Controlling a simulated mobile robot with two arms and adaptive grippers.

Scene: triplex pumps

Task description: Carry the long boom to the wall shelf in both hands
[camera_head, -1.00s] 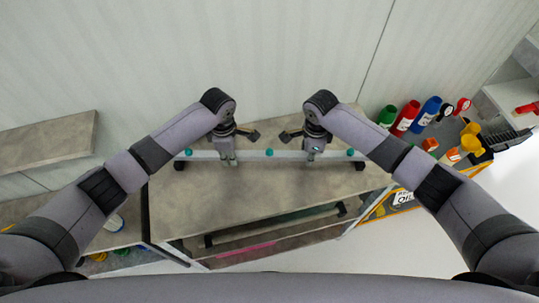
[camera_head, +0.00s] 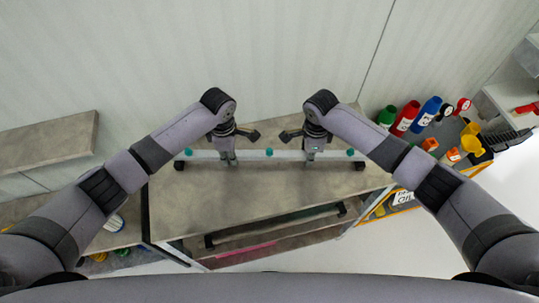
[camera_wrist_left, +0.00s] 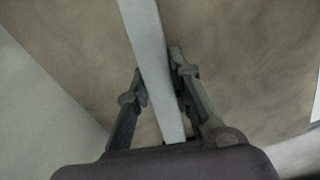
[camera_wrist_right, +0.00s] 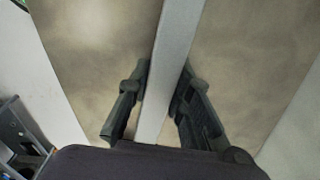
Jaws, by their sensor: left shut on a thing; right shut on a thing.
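The long boom (camera_head: 255,155) is a pale grey bar with teal markers and dark ends, lying across the picture over the brown worktop in the head view. My left gripper (camera_head: 229,160) is shut on its left part, and my right gripper (camera_head: 311,157) is shut on its right part. In the left wrist view the boom (camera_wrist_left: 148,50) runs between the fingers (camera_wrist_left: 155,85). In the right wrist view the boom (camera_wrist_right: 173,50) also passes between the fingers (camera_wrist_right: 160,80). A wall shelf (camera_head: 50,142), a grey-brown slab, is at the left of the head view.
The worktop (camera_head: 250,195) is otherwise bare. To the right, a cart holds red (camera_head: 404,118) and blue (camera_head: 427,113) bottles, a green one (camera_head: 386,117) and yellow funnels (camera_head: 473,145). A lower surface with small items is at the lower left. The pale wall stands behind.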

